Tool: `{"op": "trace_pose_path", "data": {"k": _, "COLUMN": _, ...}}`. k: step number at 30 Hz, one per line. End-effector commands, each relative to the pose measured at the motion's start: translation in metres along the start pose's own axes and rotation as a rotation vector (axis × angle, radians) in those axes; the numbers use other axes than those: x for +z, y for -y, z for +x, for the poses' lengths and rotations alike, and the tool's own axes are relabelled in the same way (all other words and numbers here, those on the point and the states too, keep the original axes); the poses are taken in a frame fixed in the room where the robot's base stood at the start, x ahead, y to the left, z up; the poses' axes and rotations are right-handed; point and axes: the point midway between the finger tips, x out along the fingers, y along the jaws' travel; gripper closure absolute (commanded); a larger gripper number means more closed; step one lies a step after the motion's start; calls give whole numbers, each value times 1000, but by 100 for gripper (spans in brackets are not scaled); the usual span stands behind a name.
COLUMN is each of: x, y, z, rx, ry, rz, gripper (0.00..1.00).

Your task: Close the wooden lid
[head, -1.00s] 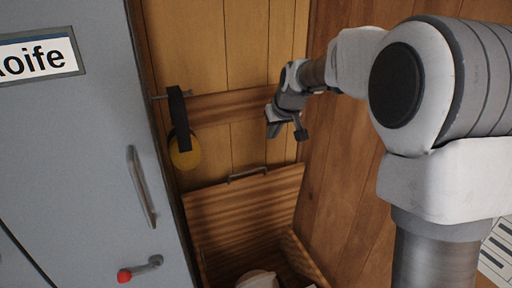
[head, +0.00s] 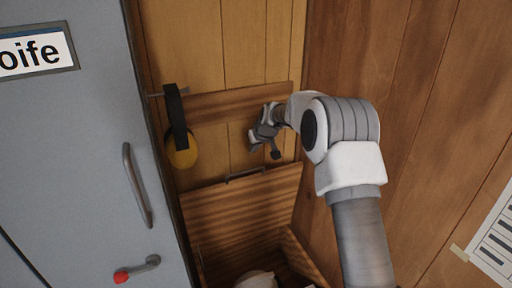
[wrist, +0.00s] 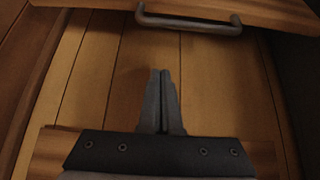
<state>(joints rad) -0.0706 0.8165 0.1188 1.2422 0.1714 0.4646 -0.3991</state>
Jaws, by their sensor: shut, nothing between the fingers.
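The wooden lid (head: 243,212) stands raised, leaning toward the plank wall, at the back of an open wooden box (head: 298,258). A metal bar handle (head: 245,175) sits at the lid's top edge. In the wrist view, the lid's edge (wrist: 240,12) and the handle (wrist: 190,23) show at the top. My gripper (head: 265,150) is above the lid and handle, near the wall, apart from both. In the wrist view its fingers (wrist: 160,75) are together and empty, pointing toward the handle with a gap between.
A grey locker (head: 75,150) with a handle and a red-ended lever (head: 135,270) stands close on the left. Yellow ear defenders (head: 181,150) hang on the wall beside it. A pale object (head: 258,279) lies in the box. A wooden wall (head: 420,120) bounds the right.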

Motion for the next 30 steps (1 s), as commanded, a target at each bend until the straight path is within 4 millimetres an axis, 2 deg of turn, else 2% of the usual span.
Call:
{"op": "trace_pose_path", "data": {"k": 1, "x": 1, "y": 1, "z": 10, "rx": -1, "ry": 2, "rz": -1, "gripper": 100}}
{"op": "trace_pose_path", "data": {"k": 10, "x": 1, "y": 1, "z": 58, "rx": -1, "ry": 2, "rz": -1, "gripper": 100}}
{"op": "trace_pose_path", "data": {"k": 21, "x": 31, "y": 0, "z": 46, "rx": 0, "ry": 1, "rz": 1, "gripper": 100}}
{"op": "trace_pose_path", "data": {"k": 30, "x": 38, "y": 0, "z": 43, "rx": 1, "ry": 0, "rz": 0, "gripper": 100}}
